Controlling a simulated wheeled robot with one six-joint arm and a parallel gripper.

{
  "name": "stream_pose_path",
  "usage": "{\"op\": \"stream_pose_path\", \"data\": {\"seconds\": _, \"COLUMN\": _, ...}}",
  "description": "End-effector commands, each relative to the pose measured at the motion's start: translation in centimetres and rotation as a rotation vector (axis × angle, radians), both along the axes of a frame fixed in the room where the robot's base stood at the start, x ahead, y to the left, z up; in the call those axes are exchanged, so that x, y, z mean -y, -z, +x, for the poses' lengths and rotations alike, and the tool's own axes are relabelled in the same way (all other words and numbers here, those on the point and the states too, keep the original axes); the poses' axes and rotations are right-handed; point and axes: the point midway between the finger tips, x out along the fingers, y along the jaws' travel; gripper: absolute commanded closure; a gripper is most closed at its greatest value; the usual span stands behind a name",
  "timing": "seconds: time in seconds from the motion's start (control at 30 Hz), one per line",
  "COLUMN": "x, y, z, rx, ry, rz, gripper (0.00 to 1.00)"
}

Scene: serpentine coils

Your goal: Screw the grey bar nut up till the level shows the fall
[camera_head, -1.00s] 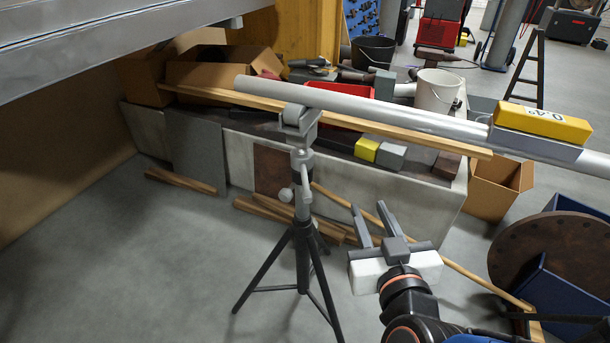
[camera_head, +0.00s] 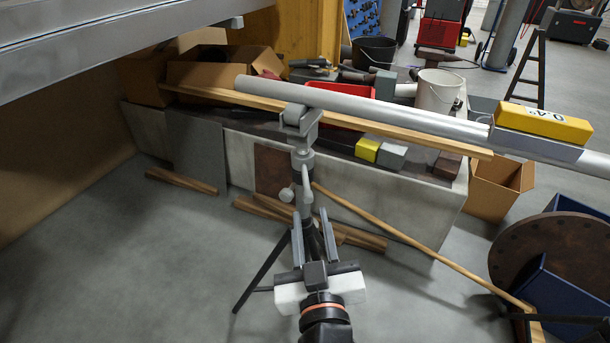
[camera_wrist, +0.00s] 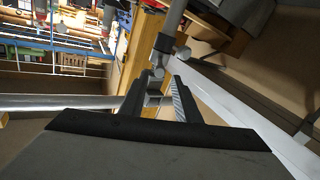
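A pipe (camera_head: 400,115) rests on the head of a tripod stand (camera_head: 302,120). A grey bar nut (camera_head: 287,194) with round-ended arms is on the stand's post below the head. A yellow level (camera_head: 543,122) sits on the pipe and appears to read 0.4°. My gripper (camera_head: 311,222) is open and empty, its fingers pointing up towards the nut from in front of the stand. In the wrist view, the nut's round-ended bar (camera_wrist: 164,43) shows just beyond my spread fingertips (camera_wrist: 160,76). Contact between fingers and nut cannot be made out.
A low wall (camera_head: 400,187) behind the stand bears boxes, a white bucket (camera_head: 440,90) and blocks. Wooden strips (camera_head: 180,181) lie on the floor. A rusty disc (camera_head: 550,258) stands at right. The floor at left is free. A metal beam (camera_head: 120,25) hangs overhead at upper left.

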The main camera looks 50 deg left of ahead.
Motion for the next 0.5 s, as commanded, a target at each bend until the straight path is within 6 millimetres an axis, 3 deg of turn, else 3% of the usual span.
{"op": "stream_pose_path", "data": {"seconds": 0.5, "x": -7.6, "y": 0.1, "z": 5.4, "rx": 0.0, "ry": 0.003, "rz": -0.002, "gripper": 0.7}}
